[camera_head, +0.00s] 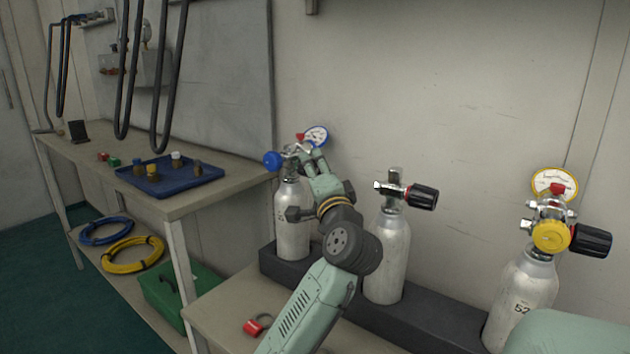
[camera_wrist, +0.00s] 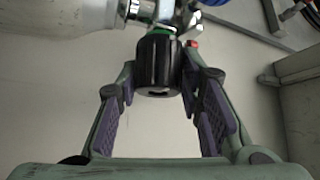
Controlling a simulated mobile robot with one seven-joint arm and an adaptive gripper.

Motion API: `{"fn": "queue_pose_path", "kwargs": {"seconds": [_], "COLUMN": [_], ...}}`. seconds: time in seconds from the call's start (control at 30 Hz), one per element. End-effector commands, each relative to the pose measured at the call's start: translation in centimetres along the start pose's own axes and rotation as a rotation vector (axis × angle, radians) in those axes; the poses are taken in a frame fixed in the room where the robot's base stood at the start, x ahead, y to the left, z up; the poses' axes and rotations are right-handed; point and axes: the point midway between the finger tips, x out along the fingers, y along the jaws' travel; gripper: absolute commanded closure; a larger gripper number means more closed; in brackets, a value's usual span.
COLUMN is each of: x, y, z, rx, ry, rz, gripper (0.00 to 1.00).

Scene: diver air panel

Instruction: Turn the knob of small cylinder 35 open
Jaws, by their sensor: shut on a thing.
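The left small cylinder (camera_head: 292,228) stands upright in the dark rack, with a blue regulator knob (camera_head: 272,161) and a pressure gauge (camera_head: 315,136) at its top. My gripper (camera_head: 309,153) is at its valve, coming from the front right. In the wrist view, my gripper (camera_wrist: 160,82) is shut on a black valve knob (camera_wrist: 158,66), one finger on each side. The cylinder body (camera_wrist: 60,17) lies at the upper left there. My gripper hides this knob in the head view.
A middle cylinder (camera_head: 386,258) with a black knob (camera_head: 422,197) stands close to my arm. The right cylinder (camera_head: 522,290), marked 52, has a yellow regulator (camera_head: 551,236). A bench with a blue tray (camera_head: 150,187) is at left. Dark hoses (camera_head: 170,80) hang above it.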

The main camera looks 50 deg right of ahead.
Motion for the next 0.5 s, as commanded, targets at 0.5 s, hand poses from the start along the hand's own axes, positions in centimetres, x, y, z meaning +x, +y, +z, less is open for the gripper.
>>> {"fn": "queue_pose_path", "kwargs": {"seconds": [0.5], "x": [0.01], "y": [0.10], "z": [0.03], "rx": [-0.039], "ry": [0.000], "rz": [-0.029], "gripper": [0.94]}}
